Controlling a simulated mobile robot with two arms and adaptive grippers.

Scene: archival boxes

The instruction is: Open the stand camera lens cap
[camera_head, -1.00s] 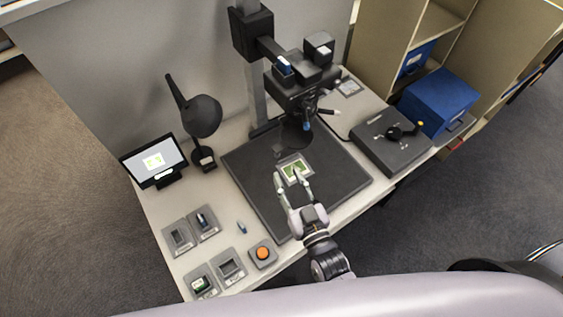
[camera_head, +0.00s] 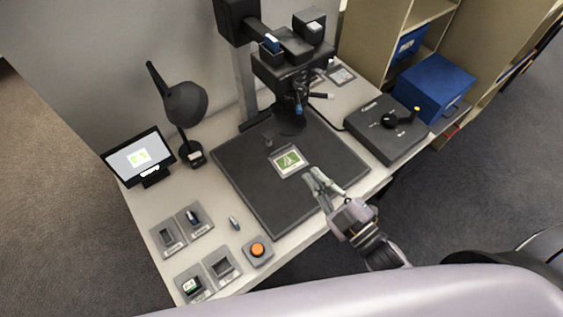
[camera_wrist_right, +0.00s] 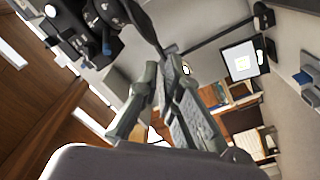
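The stand camera (camera_head: 290,70) is a dark block on a grey upright, above the black baseboard (camera_head: 262,210). Small levers stick out below it, one with a blue tip (camera_head: 298,109). A dark round part (camera_head: 289,121) shows under it; I cannot tell whether this is the lens cap. My right gripper (camera_head: 314,174) is over the board's right side, in front of the camera and apart from it. Its fingers are parted and empty. In the right wrist view the fingers (camera_wrist_right: 160,70) point up, with the camera (camera_wrist_right: 92,30) at upper left. My left gripper is out of view.
A green picture card (camera_head: 289,161) lies on the baseboard. A black lamp (camera_head: 185,105) and a screen (camera_head: 140,156) stand left. An orange button (camera_head: 257,250) and several grey trays are front left. A grey control box (camera_head: 385,130) and blue box (camera_head: 433,85) are right.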

